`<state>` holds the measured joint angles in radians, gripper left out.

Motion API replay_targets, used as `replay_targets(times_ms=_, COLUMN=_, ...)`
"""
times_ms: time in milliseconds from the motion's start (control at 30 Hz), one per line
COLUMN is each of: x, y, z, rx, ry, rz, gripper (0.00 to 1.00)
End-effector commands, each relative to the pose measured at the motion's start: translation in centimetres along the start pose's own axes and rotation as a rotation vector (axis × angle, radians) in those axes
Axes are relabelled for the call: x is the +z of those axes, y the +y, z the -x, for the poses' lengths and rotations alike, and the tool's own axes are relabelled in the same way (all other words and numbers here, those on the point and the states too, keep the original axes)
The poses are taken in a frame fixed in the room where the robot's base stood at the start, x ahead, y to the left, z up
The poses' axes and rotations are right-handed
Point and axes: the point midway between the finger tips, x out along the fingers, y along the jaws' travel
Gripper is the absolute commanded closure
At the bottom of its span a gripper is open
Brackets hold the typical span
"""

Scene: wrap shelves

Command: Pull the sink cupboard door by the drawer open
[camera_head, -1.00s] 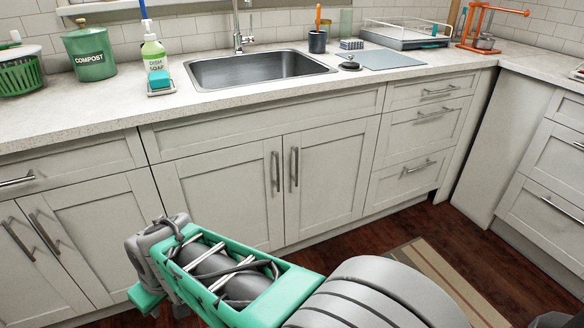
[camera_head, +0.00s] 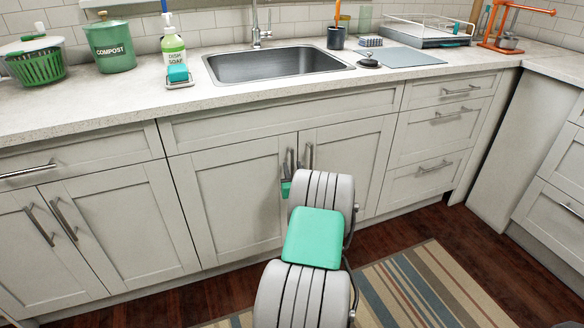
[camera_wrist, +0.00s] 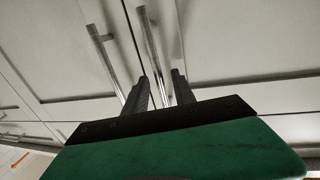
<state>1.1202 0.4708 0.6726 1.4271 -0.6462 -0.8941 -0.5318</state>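Two pale doors meet under the sink. The right door (camera_head: 350,150), beside the drawers, is shut and carries an upright metal handle (camera_head: 309,156). The left door (camera_head: 228,205) is shut too, with its own handle (camera_head: 290,164). The wrist view looks upside down, so the right door's handle (camera_wrist: 106,62) shows on the left and the left door's handle (camera_wrist: 151,45) on the right. My gripper (camera_wrist: 161,90) is open, its dark fingers apart. The left door's handle lines up between the fingers; the right door's passes outside them. I cannot tell contact. My arm hides most of the gripper in the head view.
Drawers (camera_head: 428,140) stand right of the sink doors, another double cupboard (camera_head: 90,235) at the left. The counter (camera_head: 110,112) holds the sink (camera_head: 275,65), a compost bin (camera_head: 110,42) and a soap bottle (camera_head: 173,45). A striped rug (camera_head: 425,290) lies on the floor.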

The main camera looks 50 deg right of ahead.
Motion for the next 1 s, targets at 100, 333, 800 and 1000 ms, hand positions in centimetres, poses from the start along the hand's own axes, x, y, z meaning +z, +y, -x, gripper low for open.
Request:
replay_targets(times_ms=100, x=0.09, y=-0.01, z=-1.18, rx=0.000, ry=0.000, rz=0.000, gripper=0.69)
replay_targets(times_ms=333, x=-0.03, y=0.00, z=-1.44, rx=0.001, ry=0.000, rz=-0.001, gripper=0.69)
replay_targets(times_ms=800, x=-0.02, y=-0.03, z=-1.41, rx=0.000, ry=-0.001, rz=-0.001, gripper=1.00)
replay_targets(times_ms=1000, x=-0.02, y=-0.03, z=-1.40, rx=0.000, ry=-0.001, rz=-0.001, gripper=1.00)
